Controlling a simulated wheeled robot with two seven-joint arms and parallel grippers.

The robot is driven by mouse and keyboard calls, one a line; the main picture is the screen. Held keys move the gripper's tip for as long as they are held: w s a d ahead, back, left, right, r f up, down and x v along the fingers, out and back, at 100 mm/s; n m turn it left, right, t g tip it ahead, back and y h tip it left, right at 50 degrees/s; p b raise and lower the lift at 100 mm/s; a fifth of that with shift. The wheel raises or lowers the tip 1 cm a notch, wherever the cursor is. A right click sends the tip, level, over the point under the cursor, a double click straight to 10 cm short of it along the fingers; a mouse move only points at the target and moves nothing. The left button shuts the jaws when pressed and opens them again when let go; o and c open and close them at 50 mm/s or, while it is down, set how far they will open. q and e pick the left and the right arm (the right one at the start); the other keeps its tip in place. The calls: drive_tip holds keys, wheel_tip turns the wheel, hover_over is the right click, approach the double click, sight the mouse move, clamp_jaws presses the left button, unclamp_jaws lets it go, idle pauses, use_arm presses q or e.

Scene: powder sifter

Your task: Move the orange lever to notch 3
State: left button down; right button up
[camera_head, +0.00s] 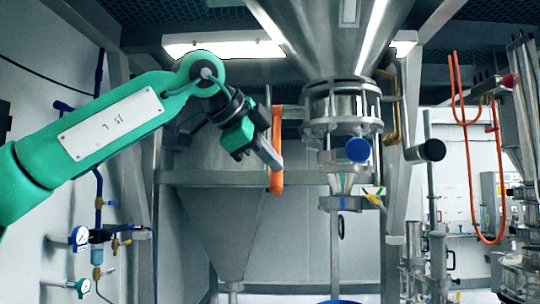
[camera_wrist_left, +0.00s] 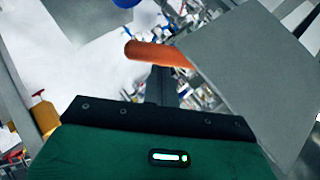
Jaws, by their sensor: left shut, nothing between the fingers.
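The orange lever (camera_head: 277,181) hangs upright left of the steel sifter body in the head view. In the left wrist view the orange lever (camera_wrist_left: 155,53) lies across the picture, just beyond my fingertips. My left gripper (camera_head: 277,162) is shut and empty, its fingers angled down to the right across the lever in the head view. It also shows in the left wrist view (camera_wrist_left: 160,75), where the tips overlap the lever's lower edge. I cannot tell whether they touch it. No notch numbers can be read. My right gripper is not in view.
The steel sifter body (camera_head: 343,105) with a blue round knob (camera_head: 358,150) stands right of the lever. A black cylindrical handle (camera_head: 425,151) sticks out farther right. A grey hopper (camera_head: 225,225) stands behind. Pressure gauges (camera_head: 80,237) are on the left wall.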

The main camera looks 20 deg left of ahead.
use_arm(q)
drive_tip(key=f+b, duration=0.1)
drive_tip(key=w+f+b, duration=0.1)
drive_tip(key=shift+w+a+f+t+b, duration=0.1)
drive_tip(key=shift+w+a+t+b, duration=0.05)
drive_tip(key=shift+t+b, duration=0.15)
drive_tip(key=shift+w, duration=0.15)
drive_tip(key=shift+a+r, duration=0.15)
drive_tip(key=shift+r, duration=0.05)
